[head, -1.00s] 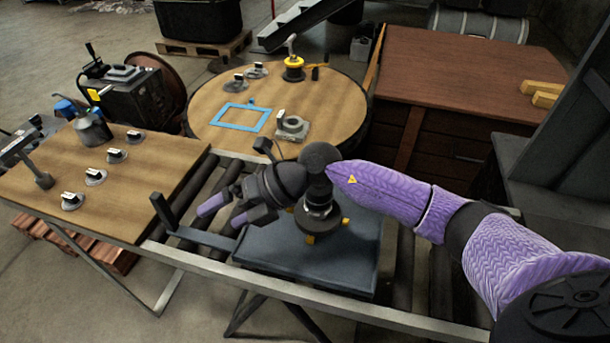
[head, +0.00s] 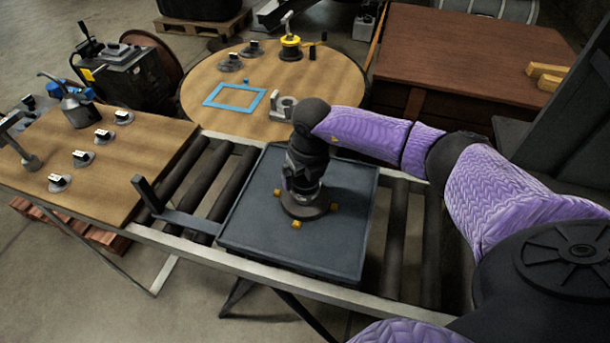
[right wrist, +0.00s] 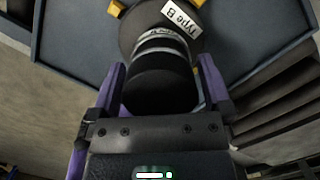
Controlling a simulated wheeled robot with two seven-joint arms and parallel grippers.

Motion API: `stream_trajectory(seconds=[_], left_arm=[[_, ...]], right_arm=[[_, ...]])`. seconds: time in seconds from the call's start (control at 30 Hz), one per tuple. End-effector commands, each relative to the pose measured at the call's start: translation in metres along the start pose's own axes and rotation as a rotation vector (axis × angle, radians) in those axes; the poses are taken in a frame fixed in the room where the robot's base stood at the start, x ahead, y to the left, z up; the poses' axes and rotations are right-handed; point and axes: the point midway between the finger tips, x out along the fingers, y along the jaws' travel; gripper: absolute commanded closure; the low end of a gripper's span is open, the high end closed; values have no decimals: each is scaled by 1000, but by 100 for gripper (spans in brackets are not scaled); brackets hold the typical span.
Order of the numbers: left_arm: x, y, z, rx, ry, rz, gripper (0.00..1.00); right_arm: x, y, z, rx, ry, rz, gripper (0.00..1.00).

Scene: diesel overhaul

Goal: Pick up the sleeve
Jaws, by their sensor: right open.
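The sleeve, a dark cylinder on a wide round base (head: 306,207), stands upright on the blue-grey tray (head: 345,240). In the right wrist view the dark sleeve (right wrist: 162,88) shows light bands and a white "Type B" label on its base. My right gripper (head: 302,180) is over the sleeve in the head view, its fingers hard to make out against it. In the right wrist view the right gripper (right wrist: 160,68) is open, with one purple finger on each side of the sleeve. Contact with the sleeve cannot be told. My left gripper is not in view.
Small yellow blocks (head: 296,224) sit around the sleeve's base. The tray rests on a roller conveyor (head: 398,240) with a dark upright bracket (head: 146,192) at left. A wooden table (head: 130,160) with several labelled parts and a round table (head: 330,85) stand beyond.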

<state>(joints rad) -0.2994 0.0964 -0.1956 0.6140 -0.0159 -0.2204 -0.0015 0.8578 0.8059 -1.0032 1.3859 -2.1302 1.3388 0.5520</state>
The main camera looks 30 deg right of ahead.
Motion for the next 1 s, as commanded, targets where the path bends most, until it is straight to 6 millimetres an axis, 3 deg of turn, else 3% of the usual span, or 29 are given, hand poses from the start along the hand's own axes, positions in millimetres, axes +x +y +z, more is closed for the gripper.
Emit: stream_trajectory(seconds=[0.07, 0.53, 0.8, 0.87, 1.0], left_arm=[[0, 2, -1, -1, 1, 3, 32], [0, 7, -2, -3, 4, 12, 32], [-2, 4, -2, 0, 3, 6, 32], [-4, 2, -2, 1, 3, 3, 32], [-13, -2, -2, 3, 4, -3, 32]], right_arm=[[-1, 0, 0, 0, 0, 0, 0], [-1, 0, 0, 0, 0, 1, 97], [-5, 0, 1, 0, -2, 2, 100], [-15, 0, 3, 0, -3, 2, 100], [-54, 0, 9, 0, -7, 3, 100]])
